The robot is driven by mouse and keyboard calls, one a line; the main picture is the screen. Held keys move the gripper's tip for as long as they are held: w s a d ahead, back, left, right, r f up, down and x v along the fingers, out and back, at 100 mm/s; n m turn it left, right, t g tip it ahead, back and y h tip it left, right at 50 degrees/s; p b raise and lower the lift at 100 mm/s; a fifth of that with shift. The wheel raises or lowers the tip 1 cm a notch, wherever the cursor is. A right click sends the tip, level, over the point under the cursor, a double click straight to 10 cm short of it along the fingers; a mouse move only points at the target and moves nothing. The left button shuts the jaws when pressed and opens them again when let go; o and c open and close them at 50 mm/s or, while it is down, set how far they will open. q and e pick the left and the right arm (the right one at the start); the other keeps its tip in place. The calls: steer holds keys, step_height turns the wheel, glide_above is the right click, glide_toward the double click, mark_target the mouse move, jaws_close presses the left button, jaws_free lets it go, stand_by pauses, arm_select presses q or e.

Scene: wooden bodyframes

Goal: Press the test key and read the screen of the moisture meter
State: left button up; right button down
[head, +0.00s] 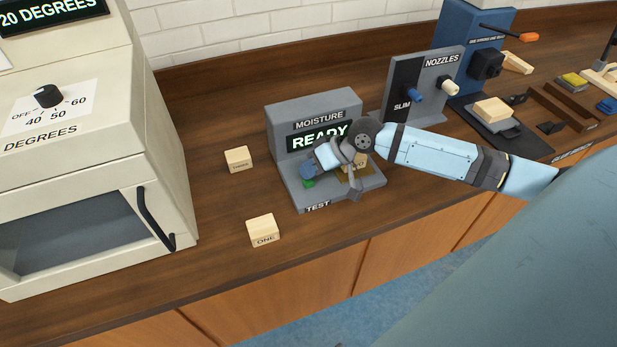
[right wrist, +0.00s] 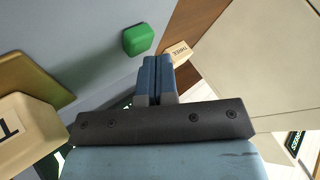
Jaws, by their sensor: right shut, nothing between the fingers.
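The grey moisture meter (head: 345,105) stands on the wooden counter, and its screen (head: 303,141) reads READY. The green test key (head: 309,184) is on the meter's base at the left, above the TEST label; it also shows in the right wrist view (right wrist: 136,39). A wooden block (head: 361,161) sits on the meter's brass plate, partly hidden by my right wrist. My right gripper (head: 307,172) is shut and empty, its tips close to the green key. In the right wrist view the fingers (right wrist: 155,66) look just beside the key; contact cannot be told. My left gripper is not in view.
Block ONE (head: 262,231) and block THREE (head: 238,159) lie on the counter left of the meter. A cream oven (head: 160,130) stands further left. A nozzle stand (head: 447,62) and a blue machine (head: 478,45) are at right. Bare counter surrounds the blocks.

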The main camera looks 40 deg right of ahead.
steer(key=shift+f, duration=0.5)
stand_by(0.8)
steer(key=shift+r+p, duration=0.9)
steer(key=shift+p, duration=0.1)
step_height(320, 180, up, 5)
steer(key=p, duration=0.5)
steer(key=shift+r, duration=0.1)
stand_by(0.5)
